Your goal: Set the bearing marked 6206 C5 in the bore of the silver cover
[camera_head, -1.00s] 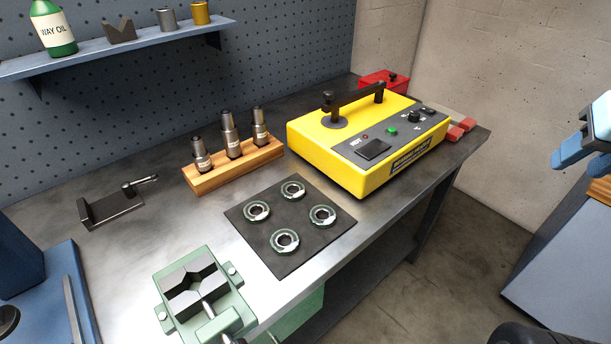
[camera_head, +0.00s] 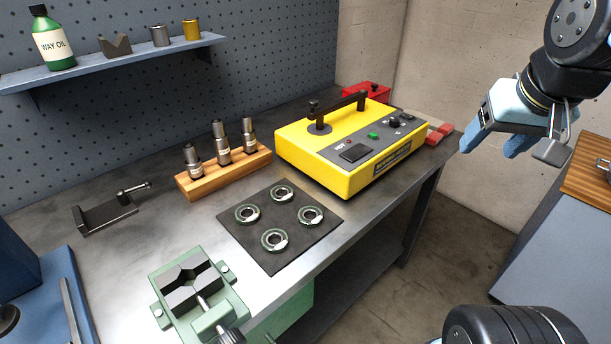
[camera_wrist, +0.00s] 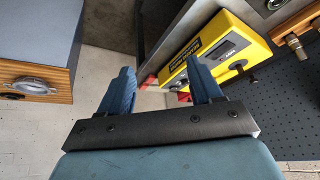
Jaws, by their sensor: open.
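Several ring bearings lie on a dark mat (camera_head: 296,254) on the bench: one at the left (camera_head: 247,213), one at the back (camera_head: 282,193), one at the right (camera_head: 310,216) and one at the front (camera_head: 274,239). Their markings are too small to read. My gripper (camera_head: 497,146) is open and empty, in the air beyond the bench's right end, well away from the bearings. In the wrist view its two blue fingers (camera_wrist: 163,92) stand apart with nothing between them.
A yellow machine (camera_head: 345,185) with a handle stands behind the mat. A wooden block (camera_head: 225,175) holds upright tools. A green vise (camera_head: 191,290) is at the bench front. A grey cabinet (camera_head: 555,235) with a wooden top stands at the right, with open floor between.

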